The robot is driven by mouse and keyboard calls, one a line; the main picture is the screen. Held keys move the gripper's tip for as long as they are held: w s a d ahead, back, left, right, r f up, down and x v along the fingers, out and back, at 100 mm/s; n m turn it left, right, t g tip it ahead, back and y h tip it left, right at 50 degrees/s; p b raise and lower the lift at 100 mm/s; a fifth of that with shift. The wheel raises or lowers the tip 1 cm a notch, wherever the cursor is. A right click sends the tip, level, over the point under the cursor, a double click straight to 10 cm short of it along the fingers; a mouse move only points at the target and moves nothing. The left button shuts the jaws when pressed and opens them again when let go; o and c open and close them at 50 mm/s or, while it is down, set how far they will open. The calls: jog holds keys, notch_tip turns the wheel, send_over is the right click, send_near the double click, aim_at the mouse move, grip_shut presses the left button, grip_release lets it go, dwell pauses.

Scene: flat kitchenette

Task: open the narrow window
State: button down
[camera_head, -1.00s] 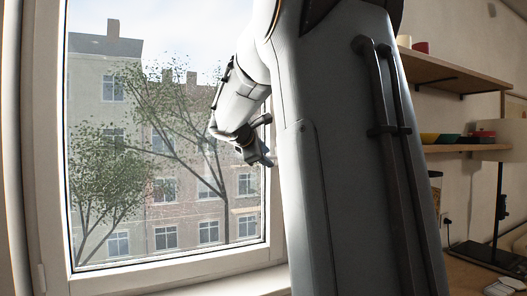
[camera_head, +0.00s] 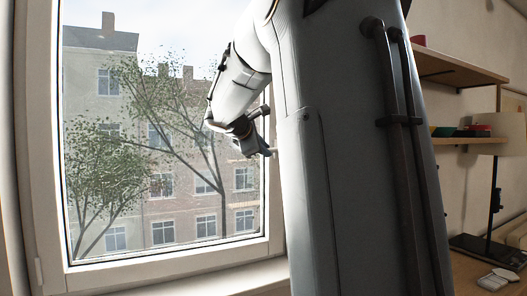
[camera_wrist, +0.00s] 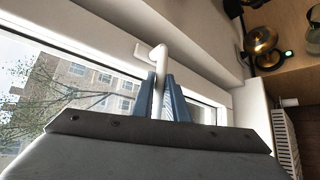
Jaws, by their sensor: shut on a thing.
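The narrow window (camera_head: 165,262) has a white frame and fills the left of the head view, with its sash looking closed against the frame. Its white handle (camera_wrist: 158,58) shows in the wrist view, with a bent end pointing left. My gripper (camera_wrist: 163,78) has blue fingers on both sides of the handle and is shut on it. In the head view my gripper (camera_head: 262,148) is at the right edge of the sash. My arm and column hide the right side of the window frame there.
Wooden shelves (camera_head: 455,72) with small dishes are on the right wall. A dark stand (camera_head: 494,205) with a pale shade is on the wooden counter (camera_head: 465,280). In the wrist view, a brass-coloured round object (camera_wrist: 262,42) is on a wooden surface at top right.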

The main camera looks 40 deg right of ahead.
jog(key=shift+m+g, duration=0.4)
jog(key=shift+s+a+b, duration=0.25)
jog(key=shift+s+a, duration=0.05)
jog(key=shift+s, duration=0.45)
jog(key=shift+s+a+b, duration=0.25)
jog(key=shift+s+a, duration=0.05)
jog(key=shift+s, duration=0.45)
jog(key=shift+s+a+b, duration=0.25)
jog(key=shift+s+a, duration=0.05)
jog(key=shift+s, duration=0.45)
jog(key=s+a+m+g+b, duration=0.1)
jog(key=s+a, duration=0.2)
jog(key=s, duration=0.2)
jog(key=shift+s+h+b, duration=0.35)
jog(key=shift+s+h, duration=0.05)
jog(key=s+a+m+g+b, duration=0.1)
jog(key=s+a, duration=0.2)
jog(key=s, duration=0.2)
jog(key=shift+s+a+g, duration=0.2)
jog(key=shift+g, duration=0.2)
jog(key=shift+s, duration=0.1)
